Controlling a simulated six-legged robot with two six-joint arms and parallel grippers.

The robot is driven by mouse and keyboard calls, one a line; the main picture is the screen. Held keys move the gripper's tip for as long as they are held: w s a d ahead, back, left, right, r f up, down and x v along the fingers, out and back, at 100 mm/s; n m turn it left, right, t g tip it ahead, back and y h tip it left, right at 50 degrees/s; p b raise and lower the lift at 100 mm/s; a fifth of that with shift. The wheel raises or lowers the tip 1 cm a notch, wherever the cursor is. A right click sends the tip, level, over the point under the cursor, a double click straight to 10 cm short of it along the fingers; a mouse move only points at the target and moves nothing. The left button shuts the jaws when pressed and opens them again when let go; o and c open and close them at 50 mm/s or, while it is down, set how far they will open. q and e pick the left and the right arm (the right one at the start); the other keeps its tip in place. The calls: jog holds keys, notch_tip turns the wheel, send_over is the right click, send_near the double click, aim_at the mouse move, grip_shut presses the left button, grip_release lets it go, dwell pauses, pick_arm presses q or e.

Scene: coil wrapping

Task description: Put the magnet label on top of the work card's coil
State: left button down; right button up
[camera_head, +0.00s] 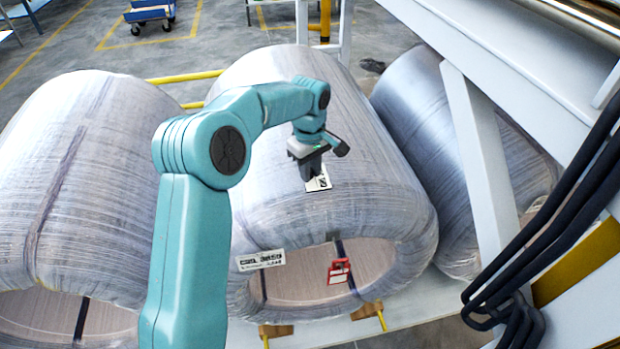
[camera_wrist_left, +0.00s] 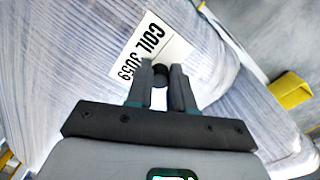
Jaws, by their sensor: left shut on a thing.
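My left gripper (camera_head: 311,168) is shut on the magnet label (camera_head: 320,183), a small white plate with black print. The gripper points down over the upper front of the wrapped middle coil (camera_head: 290,205). In the left wrist view the label (camera_wrist_left: 160,38) reads "COIL 3059" and sits at the fingertips (camera_wrist_left: 163,78), tilted, with the coil's wrapped surface (camera_wrist_left: 70,60) behind it. I cannot tell whether the label touches the coil. No work card can be made out for sure. My right gripper is not in view.
A white printed label (camera_head: 261,260) and a red tag (camera_head: 339,271) are at the middle coil's front opening. Wrapped coils stand at left (camera_head: 75,190) and right (camera_head: 440,140). A white frame (camera_head: 480,150) and black cables (camera_head: 560,195) are at the right.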

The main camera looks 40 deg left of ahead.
pick_arm(q)
jog(key=shift+f, duration=1.7)
jog(key=shift+f, duration=0.2)
jog(key=c, duration=1)
grip_release()
notch_tip(320, 180, up, 12)
jog(key=shift+s+r, duration=0.1)
jog(key=shift+r, duration=0.15)
